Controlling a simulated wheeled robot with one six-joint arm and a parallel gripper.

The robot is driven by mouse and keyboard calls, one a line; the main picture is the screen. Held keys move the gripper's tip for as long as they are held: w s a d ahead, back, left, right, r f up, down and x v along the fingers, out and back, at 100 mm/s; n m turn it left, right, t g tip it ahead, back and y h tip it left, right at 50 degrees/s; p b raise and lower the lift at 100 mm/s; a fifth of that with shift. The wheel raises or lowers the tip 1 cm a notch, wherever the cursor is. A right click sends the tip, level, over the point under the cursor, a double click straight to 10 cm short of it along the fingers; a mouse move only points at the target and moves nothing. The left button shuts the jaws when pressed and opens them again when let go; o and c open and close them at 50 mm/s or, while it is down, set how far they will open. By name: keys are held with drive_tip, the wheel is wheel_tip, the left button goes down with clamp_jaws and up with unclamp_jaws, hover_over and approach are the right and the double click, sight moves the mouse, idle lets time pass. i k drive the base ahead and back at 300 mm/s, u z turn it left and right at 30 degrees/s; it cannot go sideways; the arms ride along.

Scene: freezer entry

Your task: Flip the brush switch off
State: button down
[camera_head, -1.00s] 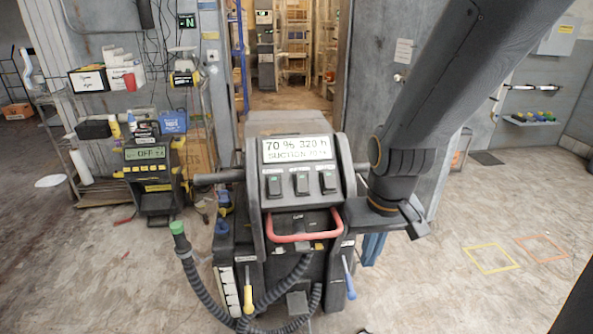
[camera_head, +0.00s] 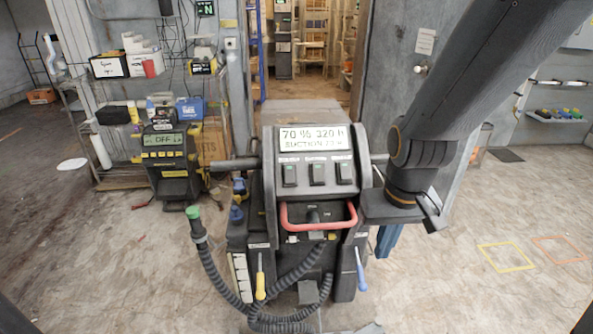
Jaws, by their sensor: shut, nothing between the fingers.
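The dark floor-cleaning machine stands in the middle with its sloped panel facing me. Its display (camera_head: 312,137) shows 70 % and a line starting with SUCTION.
A ribbed hose with a green end (camera_head: 193,212) hangs at the front left. A charger with an OFF display (camera_head: 165,140) stands left.

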sight(290, 169)
drive_tip(key=k, duration=1.25)
drive_tip(key=u, duration=0.8)
drive_tip(key=i, duration=1.35)
drive_tip(key=z, duration=0.7)
